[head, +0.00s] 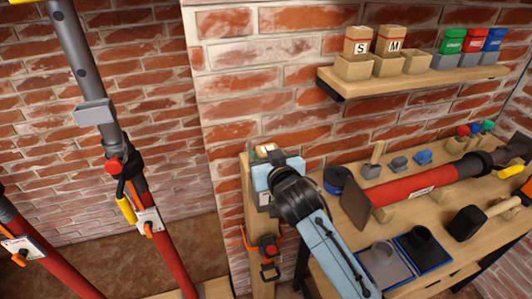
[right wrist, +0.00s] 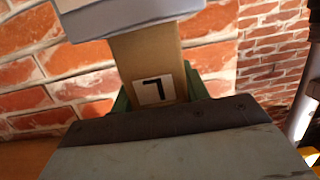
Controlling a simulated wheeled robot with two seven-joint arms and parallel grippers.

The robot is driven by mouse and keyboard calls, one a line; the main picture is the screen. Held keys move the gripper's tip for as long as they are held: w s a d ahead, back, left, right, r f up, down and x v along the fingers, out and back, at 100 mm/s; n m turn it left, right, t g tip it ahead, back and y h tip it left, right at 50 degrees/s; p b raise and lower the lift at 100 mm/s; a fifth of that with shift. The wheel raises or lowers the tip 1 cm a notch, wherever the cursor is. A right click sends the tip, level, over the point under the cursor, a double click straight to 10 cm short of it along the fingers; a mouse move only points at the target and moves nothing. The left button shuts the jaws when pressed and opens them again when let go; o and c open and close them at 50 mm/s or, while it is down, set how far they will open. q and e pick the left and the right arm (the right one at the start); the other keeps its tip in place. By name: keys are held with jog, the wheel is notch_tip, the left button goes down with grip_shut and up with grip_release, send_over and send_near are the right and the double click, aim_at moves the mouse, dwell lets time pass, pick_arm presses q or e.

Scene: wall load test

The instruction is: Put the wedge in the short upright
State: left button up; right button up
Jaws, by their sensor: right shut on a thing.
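My right gripper (head: 266,172) is at the top of a wooden post (head: 262,222) in the head view. It is shut on a tan wedge (right wrist: 150,52), seen between its two fingers in the right wrist view. The wedge bears a white label with a black mark, like an L upside down. Green edges show beside the wedge; I cannot tell what they belong to. In the head view the wedge is mostly hidden by the gripper. I cannot tell for certain which piece is the short upright, or whether the wedge touches the post. My left gripper is not in view.
A wall shelf (head: 420,78) holds tan blocks marked S (head: 357,44) and M (head: 389,42), an empty tan holder (head: 417,62) and coloured blocks. A bench with a red tube (head: 420,184) and a mallet (head: 470,222) is at right. Red-and-grey props (head: 165,240) lean at left.

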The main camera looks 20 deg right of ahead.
jog(key=shift+f, duration=0.3)
dwell(0.4)
jog(key=shift+f+b, duration=0.3)
jog(key=shift+f, duration=0.05)
jog(key=shift+f, duration=0.15)
jog(key=o, duration=1.7)
jog(key=shift+c, duration=0.2)
notch_tip(320, 180, up, 8)
jog(key=p, duration=0.8)
